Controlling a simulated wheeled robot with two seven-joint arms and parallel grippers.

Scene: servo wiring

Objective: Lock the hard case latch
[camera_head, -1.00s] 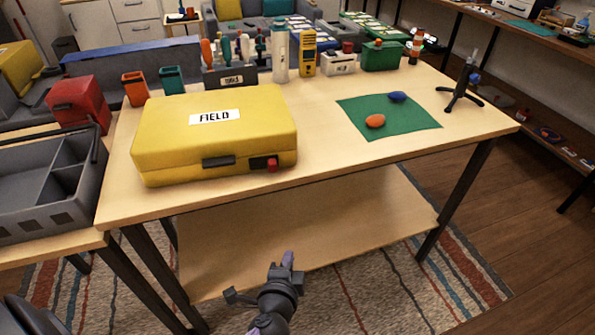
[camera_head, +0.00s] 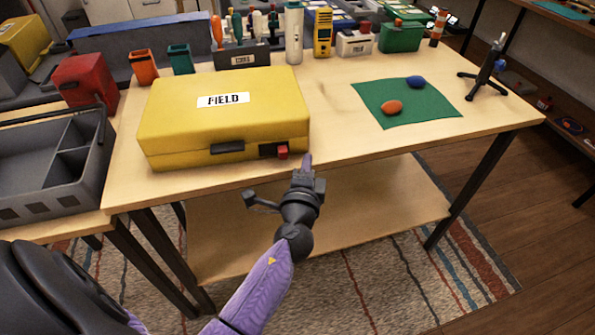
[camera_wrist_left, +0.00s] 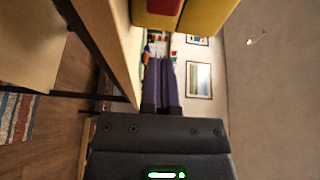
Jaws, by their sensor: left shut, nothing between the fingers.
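The yellow hard case (camera_head: 225,112) with a FIELD label lies closed on the workbench. Its dark latch with a red tab (camera_head: 282,152) is at the right of its front face, beside a dark handle (camera_head: 228,147). My left gripper (camera_head: 308,160) is shut and empty, just right of the latch, in front of the case's right front corner and apart from it as far as I can see. In the left wrist view the shut purple fingers (camera_wrist_left: 159,85) point ahead, with part of the yellow case (camera_wrist_left: 203,14) at the top. My right gripper is not in view.
The wooden workbench (camera_head: 335,140) is clear right of the case up to a green mat (camera_head: 440,107) with an orange and a blue lump. Tool holders and boxes line the back. A grey divided bin (camera_head: 45,170) stands at the left.

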